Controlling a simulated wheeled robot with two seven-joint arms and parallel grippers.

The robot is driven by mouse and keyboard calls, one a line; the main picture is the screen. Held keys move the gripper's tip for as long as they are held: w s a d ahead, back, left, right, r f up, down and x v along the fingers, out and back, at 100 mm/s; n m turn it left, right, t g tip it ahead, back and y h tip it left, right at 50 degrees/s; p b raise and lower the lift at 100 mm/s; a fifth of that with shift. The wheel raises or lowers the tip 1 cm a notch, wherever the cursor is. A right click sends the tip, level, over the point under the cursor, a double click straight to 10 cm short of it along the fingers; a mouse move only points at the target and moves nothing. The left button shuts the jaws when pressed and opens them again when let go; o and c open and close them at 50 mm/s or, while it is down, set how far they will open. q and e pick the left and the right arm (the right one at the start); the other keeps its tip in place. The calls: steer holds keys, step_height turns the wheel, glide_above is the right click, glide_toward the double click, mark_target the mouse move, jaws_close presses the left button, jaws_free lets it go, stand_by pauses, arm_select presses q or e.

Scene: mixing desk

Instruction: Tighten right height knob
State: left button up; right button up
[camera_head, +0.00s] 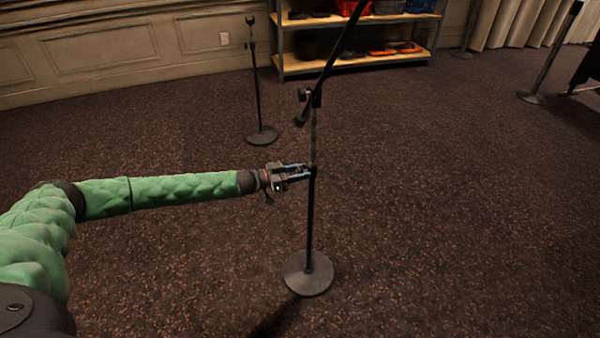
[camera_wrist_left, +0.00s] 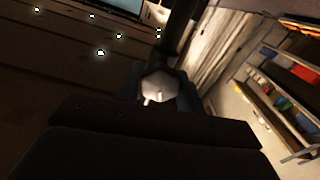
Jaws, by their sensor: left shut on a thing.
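A black microphone stand (camera_head: 310,215) with a round base stands upright on the carpet in the middle of the head view. A boom arm rises up and to the right from a clamp (camera_head: 308,100) on its upper part. My left gripper (camera_head: 308,171) is at the height collar partway up the pole, its fingers shut on the knob there. The knob itself is too small and covered to make out in the head view. In the left wrist view a pale rounded piece (camera_wrist_left: 160,88) sits between the dark fingers. My right gripper is not in view.
A second stand (camera_head: 262,135) stands farther back on the left. A shelf (camera_head: 360,60) with bins is against the back wall, and another stand (camera_head: 530,97) is at the far right. The carpet around the near stand is clear.

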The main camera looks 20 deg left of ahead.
arm_select(q)
steer(key=shift+m, duration=2.1)
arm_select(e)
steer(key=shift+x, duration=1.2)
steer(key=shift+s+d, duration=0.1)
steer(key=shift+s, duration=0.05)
arm_select(q)
steer(key=o, duration=1)
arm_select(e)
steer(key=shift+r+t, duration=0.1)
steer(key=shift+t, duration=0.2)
